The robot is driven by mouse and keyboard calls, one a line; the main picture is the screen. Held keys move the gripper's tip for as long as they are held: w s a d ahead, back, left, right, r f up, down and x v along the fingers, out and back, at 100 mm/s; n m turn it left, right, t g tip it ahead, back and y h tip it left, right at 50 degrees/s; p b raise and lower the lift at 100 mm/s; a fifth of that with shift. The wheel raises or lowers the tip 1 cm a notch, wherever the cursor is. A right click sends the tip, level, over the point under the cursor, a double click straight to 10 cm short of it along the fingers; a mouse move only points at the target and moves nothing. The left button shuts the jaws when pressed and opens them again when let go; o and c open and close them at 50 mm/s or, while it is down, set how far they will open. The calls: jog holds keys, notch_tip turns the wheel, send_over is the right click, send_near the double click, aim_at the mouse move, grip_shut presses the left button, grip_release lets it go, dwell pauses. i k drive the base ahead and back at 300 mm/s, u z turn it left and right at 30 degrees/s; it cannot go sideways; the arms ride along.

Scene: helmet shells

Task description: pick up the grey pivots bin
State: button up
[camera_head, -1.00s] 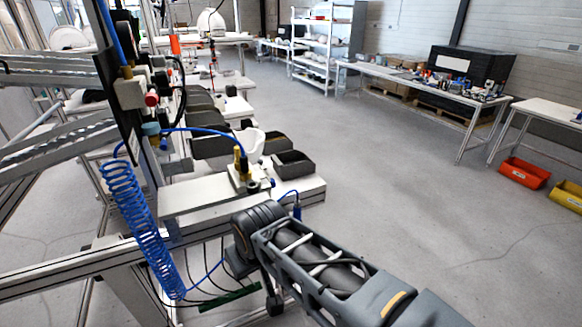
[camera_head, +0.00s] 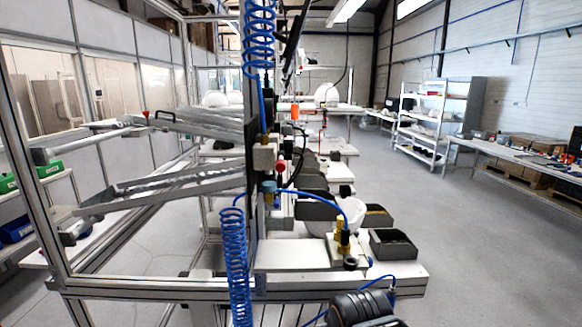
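Several dark grey bins stand on the white workbench in the head view. The nearest dark grey bin (camera_head: 393,246) sits at the bench's right front corner, open at the top. Another grey bin (camera_head: 376,215) is just behind it, and a further grey bin (camera_head: 316,207) is to the left, partly behind a white helmet shell (camera_head: 347,213). I cannot read which one holds pivots. Part of my dark arm shows at the bottom edge, below and in front of the bench. My gripper's fingers do not show, and no bin is seen held.
The bench's white top (camera_head: 290,256) carries a yellow-and-black fixture (camera_head: 343,238) near the bins. A coiled blue hose (camera_head: 236,265) hangs at its left front. Metal chutes (camera_head: 175,180) stick out to the left. The grey floor (camera_head: 490,250) to the right is clear.

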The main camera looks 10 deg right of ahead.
aim_at(387, 245)
jog(key=z, duration=1.1)
jog(key=i, duration=0.95)
jog(key=u, duration=0.5)
